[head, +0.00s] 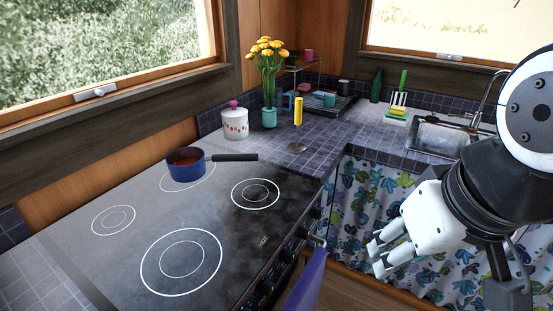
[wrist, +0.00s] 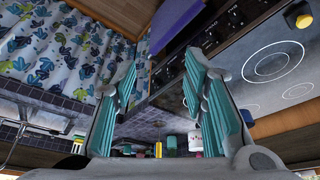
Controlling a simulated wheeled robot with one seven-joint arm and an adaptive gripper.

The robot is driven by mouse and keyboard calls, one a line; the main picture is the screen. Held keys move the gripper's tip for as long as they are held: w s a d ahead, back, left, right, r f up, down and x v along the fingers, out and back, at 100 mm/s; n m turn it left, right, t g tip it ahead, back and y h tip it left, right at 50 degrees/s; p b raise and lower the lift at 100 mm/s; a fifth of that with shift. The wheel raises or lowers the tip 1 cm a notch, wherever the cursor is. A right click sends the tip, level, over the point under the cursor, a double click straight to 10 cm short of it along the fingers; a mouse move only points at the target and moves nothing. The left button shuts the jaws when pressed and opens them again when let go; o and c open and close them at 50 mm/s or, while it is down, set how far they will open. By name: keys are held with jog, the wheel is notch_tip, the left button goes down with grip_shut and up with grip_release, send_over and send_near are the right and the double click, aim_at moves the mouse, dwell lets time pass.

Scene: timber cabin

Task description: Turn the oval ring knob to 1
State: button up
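The stove's dark front panel carries a row of small dark knobs, seen at a steep angle in the head view, with one knob (head: 316,212) near the far end. In the wrist view the row runs along the upper right, with one knob (wrist: 236,17) clear of the fingers. I cannot tell which knob is the oval ring one, nor read any numbers. My gripper (head: 375,257) is open and empty, out in front of the counter, to the right of the stove front and apart from the knobs. In the wrist view its teal-padded fingers (wrist: 160,65) stand wide apart, the right one partly covering the panel.
A purple cloth (head: 308,280) hangs at the stove front, close to the knobs. A blue pot (head: 187,165) stands on the black cooktop (head: 215,215). A patterned curtain (head: 365,195) hangs below the counter behind my gripper. The sink (head: 440,137) is at the right.

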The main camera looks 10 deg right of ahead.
dwell(0.4)
jog(key=shift+o, duration=1.1)
jog(key=shift+w+f, duration=0.1)
jog(key=m+t+y+b, duration=0.6)
jog(key=m+y+b, duration=0.65)
jog(key=y, duration=0.25)
send_near(321, 215)
jog(key=shift+m, duration=0.45)
jog(key=x, duration=0.9)
jog(key=shift+w+d+f, duration=0.1)
jog(key=shift+d+f, duration=0.05)
